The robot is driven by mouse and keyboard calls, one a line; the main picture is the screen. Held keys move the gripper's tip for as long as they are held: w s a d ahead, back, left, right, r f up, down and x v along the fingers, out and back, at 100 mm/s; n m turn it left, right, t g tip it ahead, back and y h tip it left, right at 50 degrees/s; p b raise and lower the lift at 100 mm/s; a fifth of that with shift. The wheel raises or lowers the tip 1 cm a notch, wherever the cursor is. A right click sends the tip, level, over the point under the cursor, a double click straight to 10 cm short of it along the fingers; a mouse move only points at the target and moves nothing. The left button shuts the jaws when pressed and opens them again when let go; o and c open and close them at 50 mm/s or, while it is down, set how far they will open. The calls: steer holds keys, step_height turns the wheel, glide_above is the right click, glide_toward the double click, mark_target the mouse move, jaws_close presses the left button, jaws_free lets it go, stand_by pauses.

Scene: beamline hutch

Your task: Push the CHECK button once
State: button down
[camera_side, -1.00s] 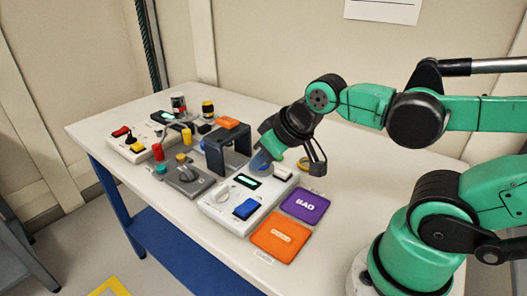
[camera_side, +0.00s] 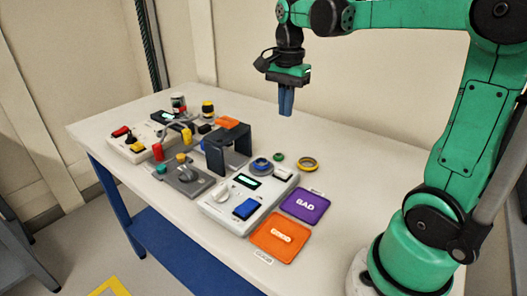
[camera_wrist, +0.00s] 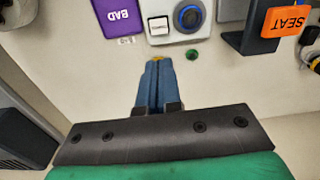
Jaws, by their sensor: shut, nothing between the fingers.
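The white control box (camera_side: 228,213) stands on the table with a small display, a white knob and a blue block on top. At its far right corner is a small white square button (camera_side: 283,174). In the wrist view this white button (camera_wrist: 158,26) carries small lettering that I cannot read for certain; I take it as CHECK. Beside it on the box is a round blue-ringed piece (camera_side: 262,164). My gripper (camera_side: 286,112) is shut and empty, pointing down, well above the table behind the box. In the wrist view, my gripper (camera_wrist: 156,66) shows its blue fingers together, apart from the button.
A purple BAD pad (camera_side: 306,205) and an orange pad (camera_side: 279,242) lie right of the box. A dark bridge-like stand (camera_side: 228,151) with an orange top stands left. A green ring (camera_side: 279,157) and a yellow ring (camera_side: 308,164) lie behind.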

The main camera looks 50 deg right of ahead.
mark_target(283, 171)
steer(key=shift+d, duration=0.15)
step_height(283, 171, down, 14)
stand_by(0.9)
steer(key=shift+f, duration=0.1)
steer(key=shift+f, duration=0.9)
steer(key=shift+r, duration=0.1)
step_height(283, 171, up, 14)
